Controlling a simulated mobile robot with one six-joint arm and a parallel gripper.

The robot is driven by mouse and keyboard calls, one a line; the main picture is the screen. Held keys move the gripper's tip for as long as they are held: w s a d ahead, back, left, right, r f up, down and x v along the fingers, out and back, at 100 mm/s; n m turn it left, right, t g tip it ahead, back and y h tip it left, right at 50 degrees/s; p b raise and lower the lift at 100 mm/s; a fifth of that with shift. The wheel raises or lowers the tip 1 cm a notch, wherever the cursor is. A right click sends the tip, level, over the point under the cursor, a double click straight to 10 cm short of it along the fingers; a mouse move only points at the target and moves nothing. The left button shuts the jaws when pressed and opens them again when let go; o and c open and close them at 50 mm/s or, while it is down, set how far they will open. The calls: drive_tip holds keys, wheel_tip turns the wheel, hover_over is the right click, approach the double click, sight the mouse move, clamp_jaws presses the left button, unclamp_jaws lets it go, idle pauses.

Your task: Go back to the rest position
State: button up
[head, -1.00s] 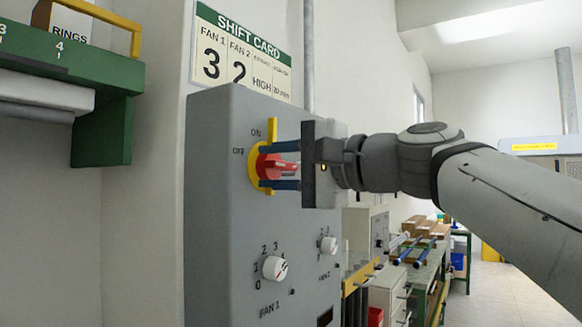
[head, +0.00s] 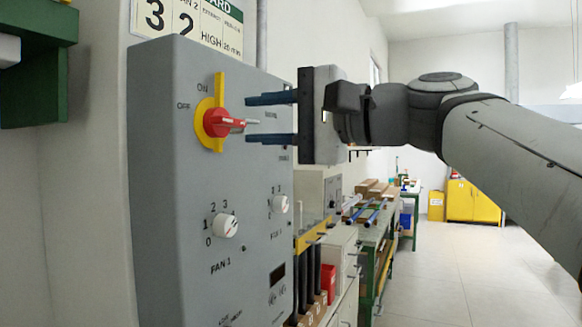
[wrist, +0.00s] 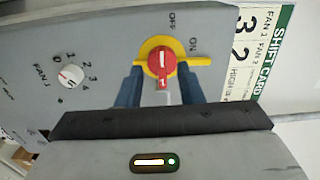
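My gripper (head: 250,119) is open and empty, with its two blue fingers apart, one above the other in the head view. It stands just to the right of the red switch handle (head: 222,122) on the grey control panel (head: 165,180). In the wrist view, the open gripper (wrist: 162,88) has the red handle (wrist: 162,70) showing between and beyond its fingertips. A gap seems to separate fingers and handle.
The Fan 1 knob (head: 225,225) and Fan 2 knob (head: 280,204) sit lower on the panel. A shift card (head: 190,22) hangs above. A green shelf (head: 35,95) is at left. A bench with rods (head: 370,215) stands behind. Open floor (head: 450,270) lies to the right.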

drive_tip(key=w+d+f+h+p, duration=0.1)
drive_tip(key=d+f+h+p, duration=0.35)
drive_tip(key=f, duration=0.65)
drive_tip(key=w+d+f+h+p, duration=0.1)
drive_tip(key=d+f+h+p, duration=0.35)
drive_tip(key=f, duration=0.55)
drive_tip(key=s+d+f+n+g+h+p, duration=0.2)
drive_tip(key=s+d+f, duration=0.3)
drive_tip(key=f, duration=0.3)
drive_tip(key=s+d+f+n+g+h+p, duration=0.2)
drive_tip(key=s+d+f+h, duration=0.3)
drive_tip(key=f, duration=0.3)
drive_tip(key=shift+s+d+f+h+p, duration=0.2)
drive_tip(key=shift+s+d+h+p, duration=0.1)
drive_tip(key=shift+d+p, duration=0.55)
